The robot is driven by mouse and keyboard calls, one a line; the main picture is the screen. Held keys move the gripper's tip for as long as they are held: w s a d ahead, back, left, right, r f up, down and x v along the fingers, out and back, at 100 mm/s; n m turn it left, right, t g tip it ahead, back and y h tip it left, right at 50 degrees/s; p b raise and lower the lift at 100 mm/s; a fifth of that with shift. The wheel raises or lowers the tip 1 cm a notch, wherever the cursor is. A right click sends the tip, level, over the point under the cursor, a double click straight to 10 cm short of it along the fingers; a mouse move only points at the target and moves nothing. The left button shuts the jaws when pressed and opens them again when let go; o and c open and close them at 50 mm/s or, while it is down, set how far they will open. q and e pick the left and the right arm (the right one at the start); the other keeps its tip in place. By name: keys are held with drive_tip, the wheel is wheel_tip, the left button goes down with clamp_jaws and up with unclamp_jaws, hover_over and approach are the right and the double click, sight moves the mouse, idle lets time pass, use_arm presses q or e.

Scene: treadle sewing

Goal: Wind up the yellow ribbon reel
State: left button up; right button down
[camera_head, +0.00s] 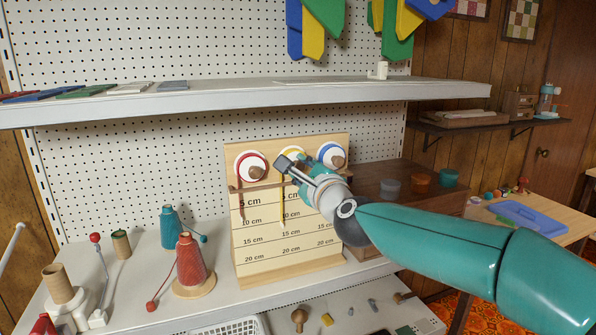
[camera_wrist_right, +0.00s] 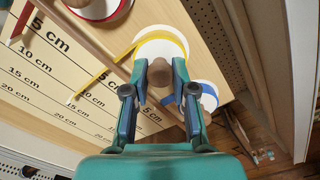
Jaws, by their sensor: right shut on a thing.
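The yellow ribbon reel (camera_head: 291,152) is a white disc with a yellow rim, the middle of three reels on a wooden measuring board (camera_head: 250,265). In the right wrist view the reel (camera_wrist_right: 170,42) has a brown knob (camera_wrist_right: 157,75) at its centre. My right gripper (camera_wrist_right: 158,72) is shut on this knob, one finger on each side. In the head view the gripper (camera_head: 284,166) hides much of the reel. The yellow ribbon (camera_head: 282,208) hangs down over the board's marks, its lower end near the 15 cm line. My left gripper is not in view.
The red reel (camera_head: 248,160) is left of the yellow one and the blue reel (camera_head: 325,150) right of it, close to my gripper. A thin bar (camera_head: 238,188) crosses the board below the reels. A red thread cone (camera_head: 190,262) stands left. A shelf (camera_head: 230,103) is above.

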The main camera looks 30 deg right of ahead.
drive_tip(key=n, duration=0.5)
drive_tip(key=shift+a+n+p, duration=0.1)
drive_tip(key=shift+n+p, duration=0.3)
drive_tip(key=n+p, duration=0.1)
drive_tip(key=n, duration=0.3)
drive_tip(key=n+p, duration=0.1)
drive_tip(key=n, duration=0.4)
drive_tip(key=shift+w+n+p, duration=0.1)
drive_tip(key=shift+n+p, duration=0.25)
drive_tip(key=shift+n, duration=0.05)
drive_tip(key=n+p, duration=0.2)
drive_tip(key=n, duration=0.3)
drive_tip(key=shift+a+f+n, duration=0.1)
drive_tip(key=shift+a+n, duration=0.05)
drive_tip(key=shift+n, duration=0.15)
drive_tip(key=n+p, duration=0.1)
drive_tip(key=n, duration=0.4)
drive_tip(key=shift+p, duration=0.3)
drive_tip(key=n+p, duration=0.3)
drive_tip(key=n, duration=1.2)
drive_tip(key=shift+f+p, duration=0.15)
drive_tip(key=shift+p, duration=0.2)
drive_tip(key=shift+n, duration=0.4)
